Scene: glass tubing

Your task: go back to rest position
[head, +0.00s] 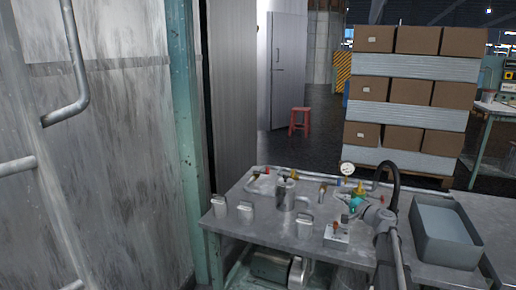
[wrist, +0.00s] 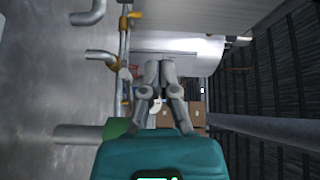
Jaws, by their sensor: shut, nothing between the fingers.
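In the wrist view my gripper (wrist: 160,64) has its two grey fingers side by side and closed, with nothing held between them. In the head view part of my arm shows over the right half of the metal workbench (head: 275,226); the fingers are too small to make out there. The bench carries metal pipe fittings and a steel cylinder (head: 286,195). A round white gauge (head: 346,168) stands near the back edge. A small box with a red knob (head: 337,236) sits near the front edge.
A grey open bin (head: 445,240) stands at the bench's right. A pallet stack of cardboard boxes (head: 396,90) is behind, with a red stool (head: 300,121) left of it. A large grey wall with pipes (head: 100,150) fills the left. Dark floor lies open behind the bench.

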